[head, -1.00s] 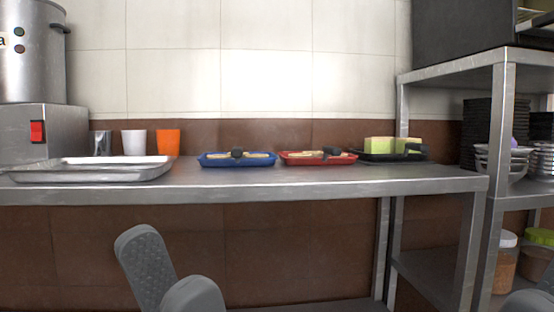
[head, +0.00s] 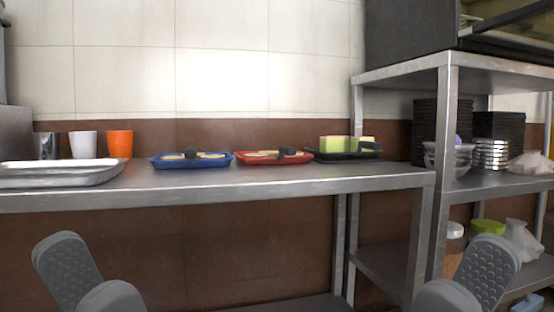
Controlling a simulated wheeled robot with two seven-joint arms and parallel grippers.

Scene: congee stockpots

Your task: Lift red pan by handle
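The red pan (head: 258,162) sits on the steel counter between a blue pan and a black pan. It holds pale food, and a dark handle (head: 294,153) shows at its right part. My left gripper (head: 84,283) is at the lower left, below and in front of the counter, with its two fingers apart and nothing between them. My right gripper (head: 464,287) is at the lower right, in front of the shelf, with its fingers apart and empty. Both grippers are well away from the red pan.
The blue pan (head: 193,165) is left of the red pan; the black pan (head: 347,155) with green blocks (head: 338,144) is right. A metal tray (head: 60,176), white cup (head: 84,145) and orange cup (head: 119,144) stand left. A steel shelf (head: 446,120) with dishes stands right.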

